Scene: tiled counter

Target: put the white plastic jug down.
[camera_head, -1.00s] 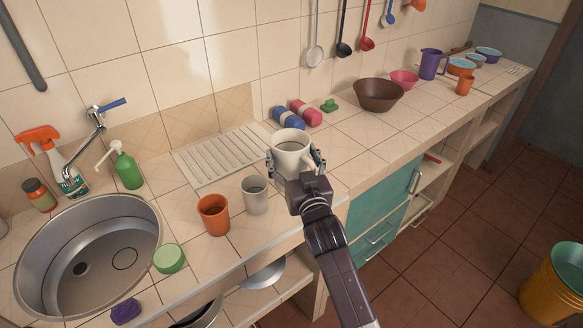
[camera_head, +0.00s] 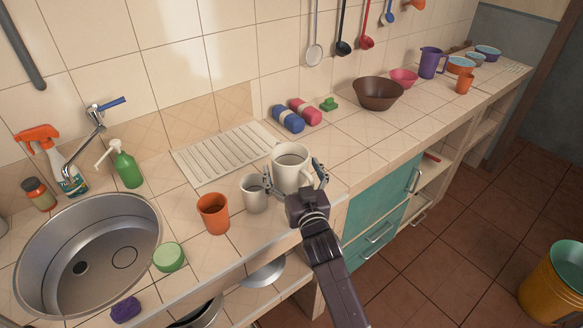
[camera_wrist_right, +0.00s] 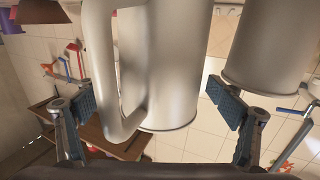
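The white plastic jug (camera_head: 291,160) stands upright on the tiled counter, just right of a grey cup (camera_head: 254,195). In the right wrist view the jug (camera_wrist_right: 175,75) and its handle fill the middle. My right gripper (camera_head: 294,178) is open around the jug, one finger on each side. In the wrist view there are gaps between the gripper's (camera_wrist_right: 150,95) fingers and the jug. The left finger lies between the jug and the grey cup in the head view. My left gripper is not in view.
An orange cup (camera_head: 213,213) stands left of the grey cup. A white drainboard (camera_head: 225,152) lies behind. Blue and red rolls (camera_head: 288,118) lie behind the jug. The sink (camera_head: 90,250) is at the left. The counter right of the jug, before the brown bowl (camera_head: 378,94), is clear.

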